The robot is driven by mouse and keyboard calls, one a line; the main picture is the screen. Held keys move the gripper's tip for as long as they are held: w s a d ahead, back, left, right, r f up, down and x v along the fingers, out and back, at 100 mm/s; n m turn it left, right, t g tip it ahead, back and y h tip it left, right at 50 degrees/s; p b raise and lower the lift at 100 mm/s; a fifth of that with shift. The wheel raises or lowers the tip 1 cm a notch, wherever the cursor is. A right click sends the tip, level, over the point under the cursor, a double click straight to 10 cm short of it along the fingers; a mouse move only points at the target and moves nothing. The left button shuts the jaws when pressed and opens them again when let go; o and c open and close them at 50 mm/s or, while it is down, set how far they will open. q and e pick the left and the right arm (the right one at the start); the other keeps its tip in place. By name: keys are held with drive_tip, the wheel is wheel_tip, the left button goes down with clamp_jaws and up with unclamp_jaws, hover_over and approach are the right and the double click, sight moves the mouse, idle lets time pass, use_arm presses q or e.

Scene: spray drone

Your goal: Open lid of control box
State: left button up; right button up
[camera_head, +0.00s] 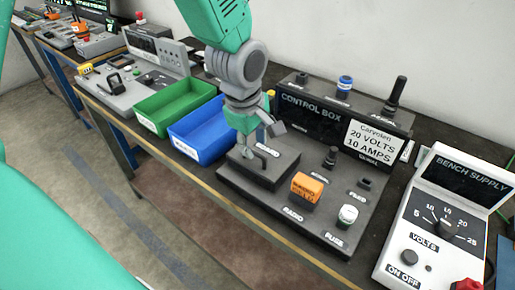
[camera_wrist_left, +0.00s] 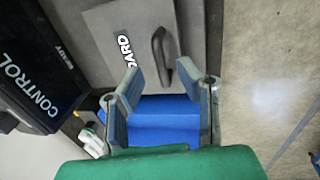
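The control box (camera_head: 315,200) is a dark grey unit on the bench with an upright black panel lettered CONTROL BOX. Its lid (camera_head: 262,172) is a grey raised plate at the left front, lying flat and shut. In the left wrist view the lid (camera_wrist_left: 108,30) carries a white label partly reading "ARD" and a dark curved handle (camera_wrist_left: 159,52). My left gripper (camera_head: 262,140) is over the lid. The left wrist view shows its fingers (camera_wrist_left: 158,78) spread, with the handle just beyond the fingertips and nothing held. In the head view the gripper mostly hides the handle. My right gripper is not in view.
A blue bin (camera_head: 205,135) and a green bin (camera_head: 178,103) stand left of the box. An orange radio block (camera_head: 307,187) and a white-capped fuse (camera_head: 347,216) sit near the lid. A bench supply (camera_head: 440,225) stands at right. The bench's front edge is close.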

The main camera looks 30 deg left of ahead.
use_arm(q)
wheel_tip(320, 180, up, 9)
drive_tip(key=s, duration=0.1)
drive_tip(key=shift+s+d, duration=0.15)
drive_tip(key=shift+s, duration=0.1)
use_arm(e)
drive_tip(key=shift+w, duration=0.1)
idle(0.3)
